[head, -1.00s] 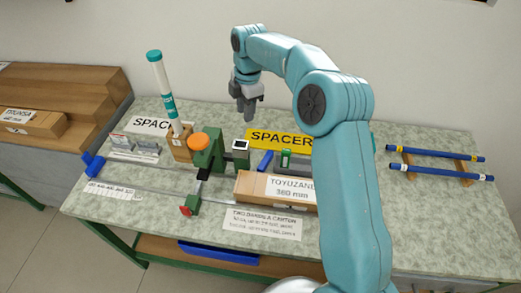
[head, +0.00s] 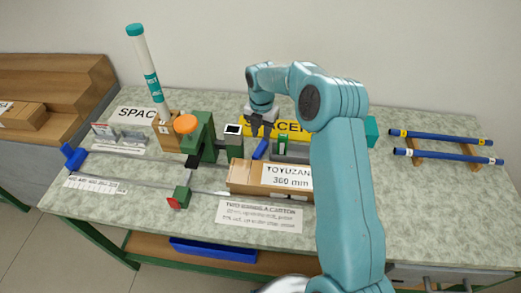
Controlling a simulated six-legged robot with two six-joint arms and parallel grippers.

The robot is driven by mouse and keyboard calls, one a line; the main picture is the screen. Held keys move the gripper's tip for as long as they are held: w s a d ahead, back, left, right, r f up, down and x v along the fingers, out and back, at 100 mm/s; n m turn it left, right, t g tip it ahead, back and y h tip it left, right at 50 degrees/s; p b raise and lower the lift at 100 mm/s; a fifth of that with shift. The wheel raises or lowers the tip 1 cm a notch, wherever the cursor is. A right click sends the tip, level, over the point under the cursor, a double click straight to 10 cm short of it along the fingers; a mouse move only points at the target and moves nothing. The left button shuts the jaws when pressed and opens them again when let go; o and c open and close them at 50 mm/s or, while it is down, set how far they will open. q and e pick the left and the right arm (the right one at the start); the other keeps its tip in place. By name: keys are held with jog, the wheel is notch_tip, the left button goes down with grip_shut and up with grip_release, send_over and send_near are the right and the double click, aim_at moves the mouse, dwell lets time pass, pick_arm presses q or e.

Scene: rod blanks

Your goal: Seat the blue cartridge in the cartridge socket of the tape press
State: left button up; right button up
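A small gap shows between fingertips and cartridge; contact is not visible. My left gripper is out of view.
A green machine with an orange knob (head: 185,124) stands left, on a long rail. A TOYUZAN carton (head: 245,176) lies in front of the cartridge. A grey tray with a green piece (head: 283,145) is to the right. Blue rods (head: 441,136) rest at far right.

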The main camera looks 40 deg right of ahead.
aim_at(261, 147)
jog(key=shift+s+f, duration=0.15)
jog(key=shift+f, duration=0.2)
jog(key=f+p, duration=0.1)
jog(key=f, duration=0.4)
jog(key=shift+w+f, duration=0.15)
jog(key=shift+w, duration=0.05)
jog(key=shift+w+f, duration=0.1)
jog(key=shift+f, duration=0.1)
grip_shut()
